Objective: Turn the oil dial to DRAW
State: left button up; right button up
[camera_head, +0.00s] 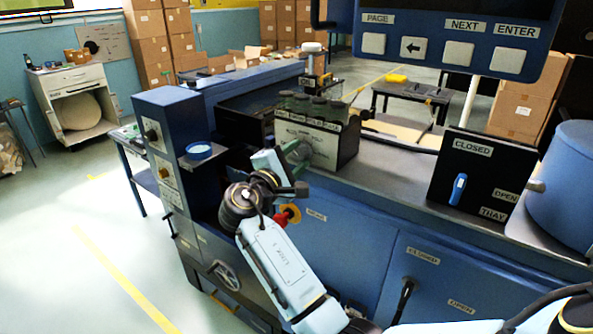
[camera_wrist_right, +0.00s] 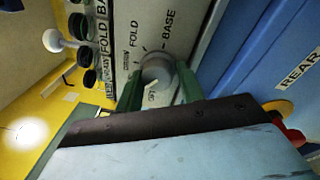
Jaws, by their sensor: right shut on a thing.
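The oil dial (camera_wrist_right: 158,68) is a round grey knob on a pale panel (camera_wrist_right: 126,42) in the right wrist view. FOLD and BASE are printed on the panel around it; smaller lettering is too blurred to read. A white mark shows on the knob's side toward my gripper, but I cannot tell which label it points at. The green fingers of my right gripper (camera_wrist_right: 158,84) are on either side of the knob, shut on it. In the head view my right gripper (camera_head: 297,152) is at the panel (camera_head: 318,145), hiding the dial. My left gripper is not in view.
A black plate (camera_head: 478,180) with a blue switch stands at right. A blue drum (camera_head: 568,180) is beside it.

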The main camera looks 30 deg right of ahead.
jog(key=m+b, duration=0.4)
jog(key=b, duration=0.1)
jog(key=m+b, duration=0.4)
jog(key=b, duration=0.1)
jog(key=shift+w+r+m+g+h, duration=0.1)
jog(key=shift+r+m+g+h, duration=0.05)
jog(key=shift+m+g+h, duration=0.2)
jog(key=shift+r+m+b, duration=0.25)
jog(key=shift+m+b, duration=1)
jog(key=shift+b, duration=0.05)
jog(key=o, duration=0.8)
jog(key=shift+o, duration=0.6)
jog(key=shift+f, duration=0.15)
jog(key=shift+f, duration=0.1)
jog(key=shift+a, duration=0.1)
